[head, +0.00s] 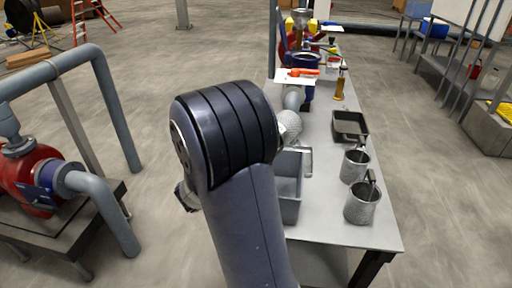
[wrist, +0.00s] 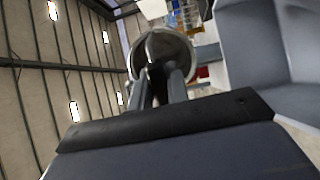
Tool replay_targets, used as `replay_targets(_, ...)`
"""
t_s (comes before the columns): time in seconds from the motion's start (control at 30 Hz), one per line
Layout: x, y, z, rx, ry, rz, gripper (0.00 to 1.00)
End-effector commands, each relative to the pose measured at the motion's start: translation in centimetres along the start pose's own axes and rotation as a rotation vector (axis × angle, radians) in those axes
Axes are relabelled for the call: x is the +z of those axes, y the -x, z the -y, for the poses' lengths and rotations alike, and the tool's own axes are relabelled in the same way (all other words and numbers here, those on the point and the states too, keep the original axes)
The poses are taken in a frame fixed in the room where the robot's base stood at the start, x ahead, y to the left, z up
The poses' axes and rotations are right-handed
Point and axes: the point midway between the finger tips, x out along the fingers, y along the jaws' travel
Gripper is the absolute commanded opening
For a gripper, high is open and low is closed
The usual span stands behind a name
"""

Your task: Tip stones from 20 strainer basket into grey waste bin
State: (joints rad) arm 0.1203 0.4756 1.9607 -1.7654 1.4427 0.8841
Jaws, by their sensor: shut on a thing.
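A round metal strainer basket (wrist: 178,42) is held in my gripper (wrist: 158,75), whose two grey fingers are shut on its dark handle. In the head view a rounded mesh part of the basket (head: 289,122) shows just right of my arm, above the far end of the grey waste bin (head: 290,208). The basket looks tilted, but my arm hides most of it and my gripper there. The bin stands on the table, partly behind my arm. A large grey wall, likely the bin (wrist: 268,40), fills the upper right of the wrist view. No stones are visible.
Two more metal baskets with upright handles (head: 355,166) (head: 362,203) stand right of the bin on the light table (head: 335,228). A black tray (head: 350,125) lies behind them. Red and blue equipment (head: 304,62) stands at the far end. A pump with grey pipes (head: 120,110) is left.

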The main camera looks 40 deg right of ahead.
Motion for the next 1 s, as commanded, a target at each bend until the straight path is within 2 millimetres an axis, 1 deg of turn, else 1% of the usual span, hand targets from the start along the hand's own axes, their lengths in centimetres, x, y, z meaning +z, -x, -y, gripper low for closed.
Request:
replay_targets(0.03, 0.0, 0.0, -0.6, -0.007, 0.001, 0.000, 0.00)
replay_targets(0.27, 0.0, -0.2, -1.9, -0.072, 0.009, 0.001, 0.00)
replay_targets(1.0, -0.1, -0.8, -5.0, -0.318, 0.037, 0.001, 0.00)
